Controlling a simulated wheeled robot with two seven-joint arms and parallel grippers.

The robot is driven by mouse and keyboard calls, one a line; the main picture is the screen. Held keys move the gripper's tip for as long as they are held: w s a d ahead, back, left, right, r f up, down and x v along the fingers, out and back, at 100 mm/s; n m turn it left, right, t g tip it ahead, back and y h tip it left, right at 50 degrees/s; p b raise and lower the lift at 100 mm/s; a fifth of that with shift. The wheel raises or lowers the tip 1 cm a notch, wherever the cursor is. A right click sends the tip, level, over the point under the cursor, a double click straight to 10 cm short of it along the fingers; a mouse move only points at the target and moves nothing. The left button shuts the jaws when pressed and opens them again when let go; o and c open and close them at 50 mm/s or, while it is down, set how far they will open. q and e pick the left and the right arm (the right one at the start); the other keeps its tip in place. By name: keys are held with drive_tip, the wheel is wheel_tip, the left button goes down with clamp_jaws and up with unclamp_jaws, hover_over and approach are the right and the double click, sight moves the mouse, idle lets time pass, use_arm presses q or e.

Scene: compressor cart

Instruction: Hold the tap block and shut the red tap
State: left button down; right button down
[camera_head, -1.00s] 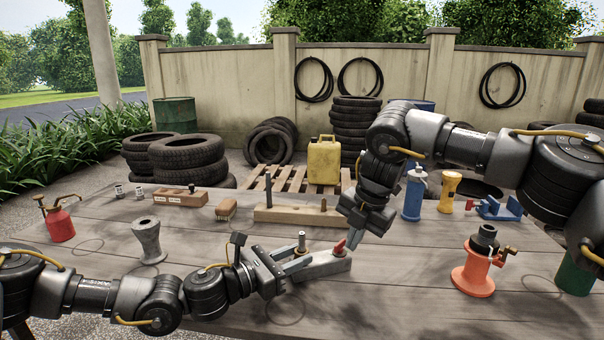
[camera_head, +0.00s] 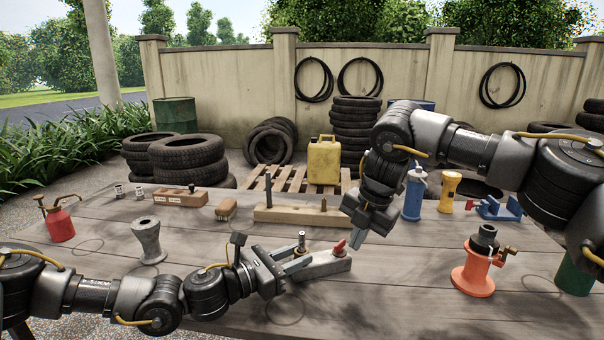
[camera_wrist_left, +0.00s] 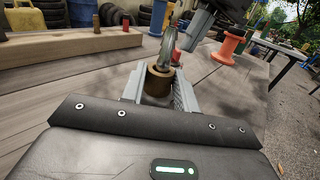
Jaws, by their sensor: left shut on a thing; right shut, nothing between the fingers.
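The tap block (camera_head: 322,266) is a pale grey bar on the table with an upright metal post (camera_head: 302,242) at one end and the red tap (camera_head: 339,248) at the other. My left gripper (camera_head: 297,262) comes from the left and is shut on the tap block at the post end. In the left wrist view its fingers sit either side of a brown fitting (camera_wrist_left: 159,80); the red tap (camera_wrist_left: 181,56) shows beyond, partly hidden. My right gripper (camera_head: 354,240) points down, shut and empty, just right of the red tap; whether it touches is unclear.
A wooden beam with pegs (camera_head: 285,214) lies behind the block. An orange spool-shaped stand (camera_head: 473,273) is to the right, a blue bottle (camera_head: 413,195) and yellow torch (camera_head: 449,191) behind it. A grey stand (camera_head: 149,243) and red oil can (camera_head: 59,222) are left. The front table is clear.

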use_arm(q)
drive_tip(key=shift+f, duration=0.1)
use_arm(e)
wheel_tip(320, 180, up, 6)
idle(0.5)
use_arm(q)
drive_tip(key=c, duration=1)
unclamp_jaws()
drive_tip(key=shift+o, duration=0.2)
drive_tip(key=shift+a, duration=0.1)
drive_tip(key=v, duration=1.1)
drive_tip(key=shift+s+a, duration=0.2)
drive_tip(key=shift+a, duration=0.05)
drive_tip(key=shift+s+a, duration=0.1)
drive_tip(key=shift+s, duration=0.05)
